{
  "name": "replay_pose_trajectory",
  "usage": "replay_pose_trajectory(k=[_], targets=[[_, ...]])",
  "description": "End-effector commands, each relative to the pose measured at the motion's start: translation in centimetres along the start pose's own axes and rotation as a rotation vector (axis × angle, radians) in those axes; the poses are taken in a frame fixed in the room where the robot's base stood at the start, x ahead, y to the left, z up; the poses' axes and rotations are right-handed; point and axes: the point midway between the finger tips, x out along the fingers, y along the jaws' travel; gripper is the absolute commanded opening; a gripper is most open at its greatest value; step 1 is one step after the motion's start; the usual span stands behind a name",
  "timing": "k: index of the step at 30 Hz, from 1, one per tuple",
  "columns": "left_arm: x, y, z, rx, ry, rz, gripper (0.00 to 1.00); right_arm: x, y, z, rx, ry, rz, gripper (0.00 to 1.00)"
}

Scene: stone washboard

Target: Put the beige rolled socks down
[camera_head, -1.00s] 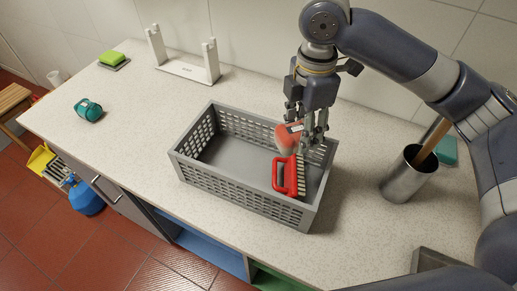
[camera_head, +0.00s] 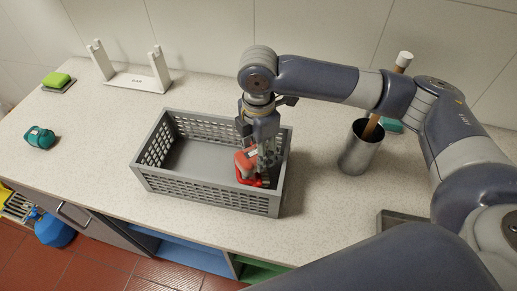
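I cannot make out any beige rolled socks. A grey perforated crate (camera_head: 205,192) stands on the speckled worktop. My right gripper (camera_head: 266,162) points down inside its right end. A salmon-red item with a pale patch (camera_head: 245,163) is beside the fingers. A red brush (camera_head: 247,181) lies below it, mostly hidden by the gripper and that item. The fingers are small and overlap these things, so I cannot tell whether they are open or hold something. My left gripper is not in view.
A metal cylinder (camera_head: 358,152) with a wooden-handled tool stands right of the crate. A white rack (camera_head: 137,81), a green sponge (camera_head: 56,79) and a teal roll (camera_head: 39,137) are at the back and left. The crate's left part is empty.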

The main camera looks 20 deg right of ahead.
Motion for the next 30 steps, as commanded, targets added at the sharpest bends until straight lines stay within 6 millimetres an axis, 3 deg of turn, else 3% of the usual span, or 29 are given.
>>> replay_pose_trajectory(k=[3,8,9,11,12,23,26,30], targets=[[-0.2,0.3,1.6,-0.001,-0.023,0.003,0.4,0.3,0.0,0.0,0.0,0.0,-0.001,0.21],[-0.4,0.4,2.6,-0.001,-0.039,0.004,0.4,0.8,0.0,0.0,0.0,0.001,0.0,0.21],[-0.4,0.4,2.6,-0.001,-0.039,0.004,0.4,0.8,0.0,0.0,0.0,0.001,0.0,0.49],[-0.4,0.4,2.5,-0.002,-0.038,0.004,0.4,0.8,0.0,0.0,0.0,0.001,0.0,0.62],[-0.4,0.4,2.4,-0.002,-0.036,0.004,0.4,0.8,0.0,0.0,0.0,0.001,0.0,0.64],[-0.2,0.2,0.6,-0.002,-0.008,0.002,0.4,0.6,0.1,0.0,0.0,0.0,0.002,0.64],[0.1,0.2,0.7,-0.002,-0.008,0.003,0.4,-0.1,0.1,0.0,-0.001,0.0,0.003,0.64],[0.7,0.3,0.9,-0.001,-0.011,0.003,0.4,-2.6,0.2,0.0,-0.001,0.001,0.006,0.64]])
